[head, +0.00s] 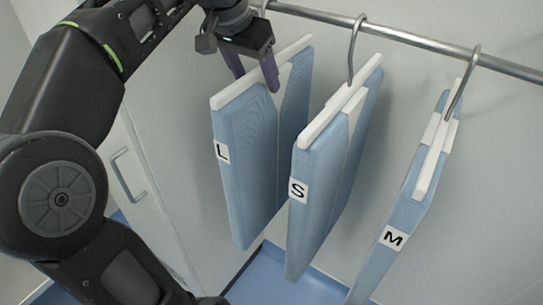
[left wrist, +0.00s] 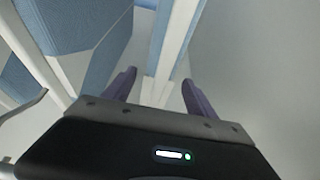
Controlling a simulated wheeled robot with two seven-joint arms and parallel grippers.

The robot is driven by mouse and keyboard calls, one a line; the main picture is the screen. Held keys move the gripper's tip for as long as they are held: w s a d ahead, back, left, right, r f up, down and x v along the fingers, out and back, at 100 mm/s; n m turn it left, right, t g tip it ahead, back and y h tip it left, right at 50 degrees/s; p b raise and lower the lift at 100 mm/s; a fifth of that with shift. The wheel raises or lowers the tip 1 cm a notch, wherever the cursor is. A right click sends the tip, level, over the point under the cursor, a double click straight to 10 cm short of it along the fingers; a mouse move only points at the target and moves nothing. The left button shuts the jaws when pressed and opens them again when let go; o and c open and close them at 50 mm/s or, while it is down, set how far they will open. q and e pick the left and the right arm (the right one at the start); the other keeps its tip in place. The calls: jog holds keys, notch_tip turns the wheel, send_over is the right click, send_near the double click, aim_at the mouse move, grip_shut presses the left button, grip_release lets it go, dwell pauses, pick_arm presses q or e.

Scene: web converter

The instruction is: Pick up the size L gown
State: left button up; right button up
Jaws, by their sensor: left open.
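The size L gown (head: 245,160) is blue, folded on a white hanger bar, and hangs leftmost on the rail. Its "L" label faces me. My left gripper (head: 254,76) is open at the top of this gown, its purple fingers on either side of the white hanger bar. In the left wrist view, the fingers (left wrist: 157,88) stand apart with the white hanger end (left wrist: 157,90) between them. I cannot tell whether either finger touches it. The gripper hides most of the L gown's hook. My right gripper is not in view.
The size S gown (head: 318,195) hangs close to the right of the L gown. The size M gown (head: 405,215) hangs farther right. The metal rail (head: 415,42) runs across the top. A cabinet door handle (head: 133,175) is at the left, and a blue surface (head: 300,288) lies below.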

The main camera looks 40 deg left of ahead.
aim_at(256, 129)
pick_arm(q)
jog(key=b+x, duration=0.1)
jog(key=x, duration=0.1)
jog(key=shift+w+f+b, duration=0.1)
jog(key=shift+f+b, duration=0.2)
jog(key=shift+r, duration=0.1)
jog(key=p+x, duration=0.1)
jog(key=x, duration=0.3)
jog(key=shift+w+f, duration=0.2)
jog(key=shift+f, duration=0.4)
jog(key=shift+f, duration=0.2)
dwell(0.4)
